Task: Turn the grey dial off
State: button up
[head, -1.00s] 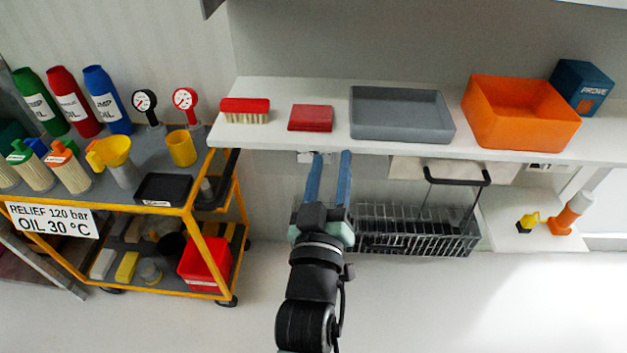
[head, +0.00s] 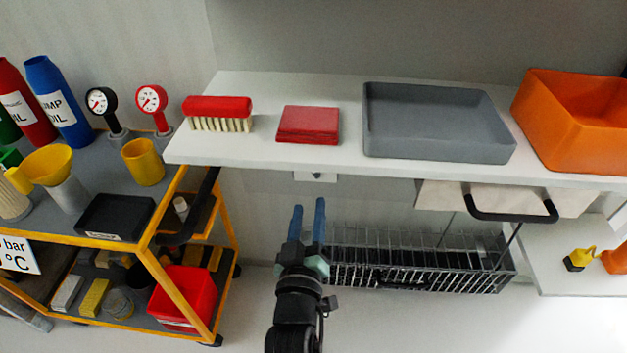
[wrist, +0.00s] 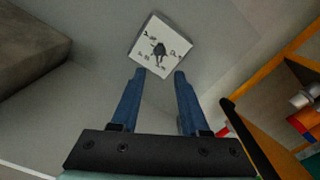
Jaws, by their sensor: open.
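The grey dial (wrist: 158,48) shows in the wrist view as a dark knob on a white square plate with small markings. Its exact setting is too small to read. In the head view, only part of the plate (head: 315,177) shows on the wall below the white shelf. My gripper (head: 309,205) is open and empty, its blue fingers pointing up towards the wall below that plate. In the wrist view, the fingertips (wrist: 160,74) are apart, with the dial just beyond the gap between them. I cannot see contact with the plate.
The white shelf (head: 270,158) overhangs the dial. A wire basket (head: 415,262) is fixed close right of my gripper, with a black handle (head: 510,215) above it. The yellow-framed cart (head: 180,290) stands to the left. The floor in front is clear.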

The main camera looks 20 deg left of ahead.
aim_at(314, 174)
jog(key=b+x, duration=0.3)
jog(key=x, duration=0.5)
jog(key=shift+f, duration=0.15)
jog(key=shift+w+a+b, duration=0.1)
jog(key=shift+w+b, duration=0.2)
jog(key=shift+w, duration=0.2)
grip_shut()
